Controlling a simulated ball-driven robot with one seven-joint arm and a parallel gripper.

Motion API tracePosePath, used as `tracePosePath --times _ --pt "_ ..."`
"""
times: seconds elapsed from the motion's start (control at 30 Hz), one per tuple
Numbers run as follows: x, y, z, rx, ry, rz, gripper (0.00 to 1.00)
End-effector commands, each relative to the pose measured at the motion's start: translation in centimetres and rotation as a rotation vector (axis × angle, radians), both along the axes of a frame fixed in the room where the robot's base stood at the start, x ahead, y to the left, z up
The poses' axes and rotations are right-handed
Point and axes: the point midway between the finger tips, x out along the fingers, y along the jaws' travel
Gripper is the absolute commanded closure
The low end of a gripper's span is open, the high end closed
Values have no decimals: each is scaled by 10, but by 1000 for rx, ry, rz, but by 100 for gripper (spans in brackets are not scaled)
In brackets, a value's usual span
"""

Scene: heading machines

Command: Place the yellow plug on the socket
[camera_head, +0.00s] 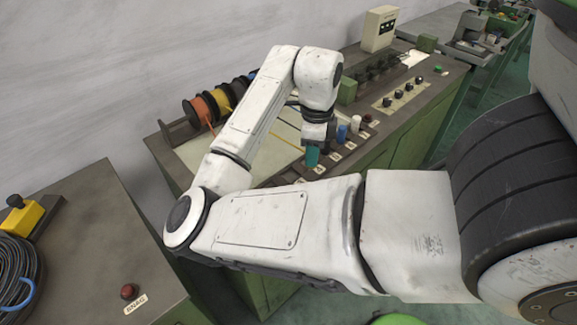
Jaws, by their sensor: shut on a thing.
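My gripper (312,155) is at the front edge of the middle bench, pointing down, with a teal piece at its tip. It is shut. A yellow cord (288,143) runs from the spools behind my arm to the gripper, so the held thing appears to be the yellow plug; the plug itself is hidden. A row of labelled places lines the bench edge, with a blue plug (342,133) and a white plug (355,124) standing upright to the right of my gripper. The socket under the gripper cannot be made out.
Orange and yellow spools (209,104) stand at the back left of the bench. A control panel with black knobs (398,93) and a cream box (379,28) lie to the right. A left bench (95,235) holds a yellow switch box (24,216) and coiled black cable (15,275).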

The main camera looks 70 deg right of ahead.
Motion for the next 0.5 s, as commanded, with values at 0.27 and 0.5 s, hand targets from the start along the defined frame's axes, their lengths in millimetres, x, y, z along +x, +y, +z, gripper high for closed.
tracePosePath --times 0.27,0.5 --pt "44 -21 -41 3 1 5 100" --pt "58 -28 -62 1 1 2 100"
